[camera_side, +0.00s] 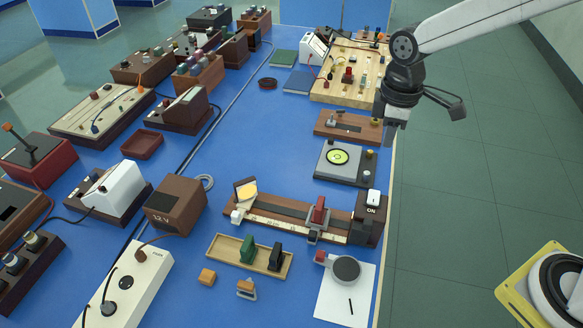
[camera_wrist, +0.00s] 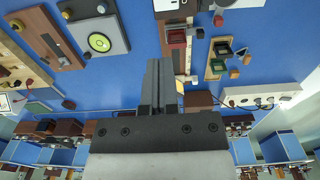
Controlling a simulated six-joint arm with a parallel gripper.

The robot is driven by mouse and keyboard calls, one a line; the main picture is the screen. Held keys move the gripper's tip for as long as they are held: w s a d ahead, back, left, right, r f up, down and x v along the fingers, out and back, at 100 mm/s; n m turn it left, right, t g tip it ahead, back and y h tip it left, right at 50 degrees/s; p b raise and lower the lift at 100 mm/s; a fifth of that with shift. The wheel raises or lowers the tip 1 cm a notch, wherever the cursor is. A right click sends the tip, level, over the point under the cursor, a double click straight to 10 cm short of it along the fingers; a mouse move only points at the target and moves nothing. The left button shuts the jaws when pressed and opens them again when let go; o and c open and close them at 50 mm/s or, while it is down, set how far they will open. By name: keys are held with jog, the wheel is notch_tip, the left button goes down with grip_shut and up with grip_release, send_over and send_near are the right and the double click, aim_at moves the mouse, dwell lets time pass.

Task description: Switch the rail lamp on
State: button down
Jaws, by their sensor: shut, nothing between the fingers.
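The rail lamp is a dark box (camera_side: 369,221) at the right end of a brown optical rail (camera_side: 275,208). It has a white switch (camera_side: 374,197) on top and the word ON on its side. I cannot tell whether the lamp is lit. A red holder (camera_side: 319,210) and a cream-yellow screen (camera_side: 245,190) stand on the rail. The wrist view shows the red holder (camera_wrist: 177,37) near the top. My gripper (camera_side: 389,139) is shut and empty, above the bench's right edge, behind the lamp and apart from it. Its closed fingers (camera_wrist: 160,82) fill the middle of the wrist view.
A tray (camera_side: 220,244) with green and black holders and a magnifier (camera_side: 346,269) lie in front. Blue bench surface left of the disc device is clear.

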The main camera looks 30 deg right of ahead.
aim_at(373, 197)
jog(key=shift+f, duration=0.15)
notch_tip(373, 197, down, 14)
jog(key=shift+r, duration=0.15)
dwell(0.8)
dwell(0.4)
jog(key=shift+d+f, duration=0.1)
jog(key=shift+f, duration=0.15)
jog(key=shift+s, duration=0.1)
jog(key=shift+s+a+r, duration=0.3)
jog(key=shift+s+a, duration=0.1)
jog(key=shift+a, duration=0.15)
jog(key=shift+r, duration=0.15)
dwell(0.3)
